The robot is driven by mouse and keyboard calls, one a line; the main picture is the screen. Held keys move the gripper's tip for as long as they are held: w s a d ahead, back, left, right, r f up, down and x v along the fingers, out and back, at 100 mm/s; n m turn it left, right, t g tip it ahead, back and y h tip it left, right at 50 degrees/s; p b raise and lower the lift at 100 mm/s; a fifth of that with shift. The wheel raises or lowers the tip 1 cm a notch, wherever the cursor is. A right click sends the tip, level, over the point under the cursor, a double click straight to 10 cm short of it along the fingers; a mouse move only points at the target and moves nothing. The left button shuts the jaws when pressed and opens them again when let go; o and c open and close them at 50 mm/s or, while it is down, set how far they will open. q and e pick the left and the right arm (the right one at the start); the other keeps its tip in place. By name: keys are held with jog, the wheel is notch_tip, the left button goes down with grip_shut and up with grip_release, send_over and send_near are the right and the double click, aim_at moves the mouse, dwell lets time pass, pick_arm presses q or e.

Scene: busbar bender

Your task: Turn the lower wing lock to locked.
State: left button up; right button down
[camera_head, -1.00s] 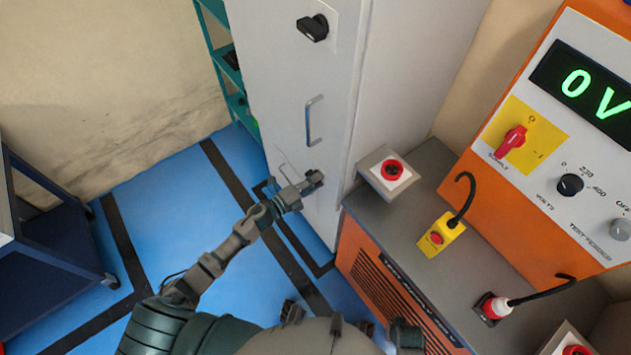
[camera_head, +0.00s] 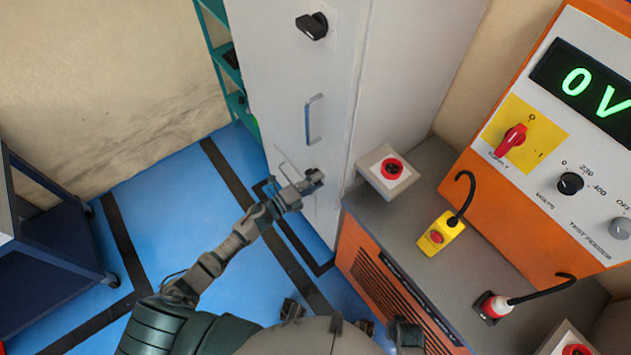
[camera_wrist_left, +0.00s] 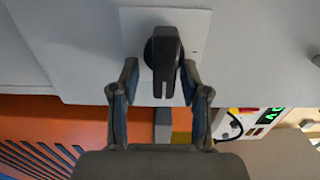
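The lower wing lock (camera_wrist_left: 164,52) is a dark knob with a raised wing on a pale plate on the cabinet door. In the left wrist view its wing points up and down the picture, between my left fingers. My left gripper (camera_wrist_left: 158,78) is open around it. The right finger is very close to the wing, and I cannot tell whether it touches; a gap shows on the left. In the head view my left gripper (camera_head: 315,181) is at the lower door and hides most of the lock. My right gripper is not in view.
The upper wing lock (camera_head: 313,26) and a door handle (camera_head: 313,119) are above on the grey cabinet (camera_head: 290,70). Right of it, a red button box (camera_head: 388,170) and a yellow box (camera_head: 441,234) stand on the orange-sided bench (camera_head: 400,215). Blue floor (camera_head: 170,215) is clear at left.

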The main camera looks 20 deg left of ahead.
pick_arm(q)
jog(key=v, duration=1.2)
jog(key=shift+w+a+f, duration=0.1)
jog(key=shift+f, duration=0.05)
jog(key=s+a+f+n+g+y+p, duration=0.1)
jog(key=s+a+f+n+y, duration=0.2)
jog(key=f+n, duration=0.35)
jog(key=s+a+f+n+g+y+p, duration=0.1)
jog(key=s+f+n+g+y, duration=0.1)
jog(key=f+n+y, duration=0.4)
jog(key=s+a+f+n+g+y, duration=0.1)
jog(key=s+a+f+n+y, duration=0.2)
jog(key=f, duration=0.5)
jog(key=s+d+f+n+g, duration=0.2)
jog(key=s+f, duration=0.1)
jog(key=s, duration=0.3)
jog(key=s+d+f+n+g+p, duration=0.1)
jog(key=s+d+f+n+g, duration=0.2)
jog(key=s, duration=0.4)
jog(key=s+d+f+n+g+h, duration=0.1)
jog(key=s+d+f+n+g, duration=0.1)
jog(key=s+f, duration=0.3)
jog(key=shift+s+d+n+g+p, duration=0.35)
jog(key=shift+s+n+g, duration=0.3)
jog(key=shift+s, duration=0.45)
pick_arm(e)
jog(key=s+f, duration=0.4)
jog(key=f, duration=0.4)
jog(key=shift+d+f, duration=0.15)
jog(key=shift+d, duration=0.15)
